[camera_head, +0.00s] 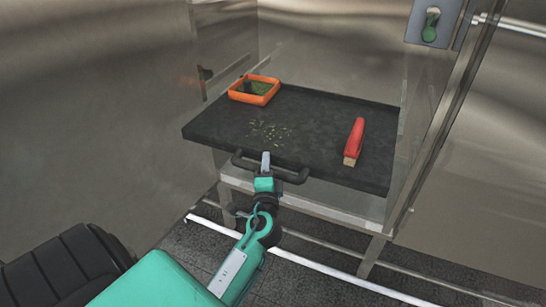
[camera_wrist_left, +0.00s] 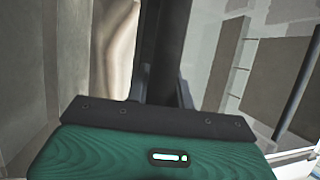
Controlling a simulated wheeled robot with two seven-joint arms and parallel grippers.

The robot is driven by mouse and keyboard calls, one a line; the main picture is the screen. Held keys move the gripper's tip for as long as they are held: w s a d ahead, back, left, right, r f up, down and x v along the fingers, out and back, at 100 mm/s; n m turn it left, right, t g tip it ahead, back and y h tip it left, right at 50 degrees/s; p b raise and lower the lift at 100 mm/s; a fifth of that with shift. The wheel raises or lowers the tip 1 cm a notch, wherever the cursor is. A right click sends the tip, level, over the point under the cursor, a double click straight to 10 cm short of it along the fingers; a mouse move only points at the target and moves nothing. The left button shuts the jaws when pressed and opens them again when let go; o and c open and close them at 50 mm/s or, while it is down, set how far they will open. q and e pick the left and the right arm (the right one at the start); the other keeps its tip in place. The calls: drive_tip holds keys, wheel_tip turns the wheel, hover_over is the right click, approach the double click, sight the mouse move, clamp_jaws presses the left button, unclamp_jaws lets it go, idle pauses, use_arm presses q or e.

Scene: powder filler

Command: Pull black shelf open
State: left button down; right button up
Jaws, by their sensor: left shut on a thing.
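The black shelf (camera_head: 220,125) sits in a metal frame and juts out toward me past the clear side panels. Its dark handle (camera_head: 292,177) runs along the front edge. My left gripper (camera_head: 266,160) is at the handle, left of its middle, and is shut on it. In the left wrist view a dark bar, which looks like the handle (camera_wrist_left: 168,55), runs between the fingers. My right gripper is in neither view.
On the shelf are an orange-rimmed tray (camera_head: 233,94), a red brush (camera_head: 355,135) and scattered green-yellow bits (camera_head: 270,132). A green switch (camera_head: 431,25) is on the panel at upper right. A metal leg (camera_head: 371,257) stands below the shelf.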

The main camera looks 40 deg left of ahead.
use_arm(q)
drive_tip(key=shift+s+d+f, duration=0.1)
drive_tip(key=shift+s+d, duration=0.05)
drive_tip(key=shift+s, duration=0.35)
drive_tip(key=shift+s+d+f, duration=0.1)
drive_tip(key=shift+s, duration=0.4)
drive_tip(key=shift+s+d+r, duration=0.1)
drive_tip(key=shift+s+d, duration=0.05)
drive_tip(key=shift+s, duration=0.5)
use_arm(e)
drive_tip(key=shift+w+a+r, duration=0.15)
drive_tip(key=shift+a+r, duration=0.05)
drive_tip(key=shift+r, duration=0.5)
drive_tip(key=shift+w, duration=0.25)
use_arm(q)
drive_tip(key=c, duration=1.2)
unclamp_jaws()
drive_tip(key=b+v, duration=0.5)
drive_tip(key=v, duration=0.9)
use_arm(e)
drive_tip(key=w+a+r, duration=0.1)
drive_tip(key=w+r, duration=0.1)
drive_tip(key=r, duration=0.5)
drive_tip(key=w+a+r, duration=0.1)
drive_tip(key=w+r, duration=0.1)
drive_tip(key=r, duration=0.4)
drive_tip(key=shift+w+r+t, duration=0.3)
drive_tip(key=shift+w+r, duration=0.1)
use_arm(q)
drive_tip(key=shift+w, duration=0.1)
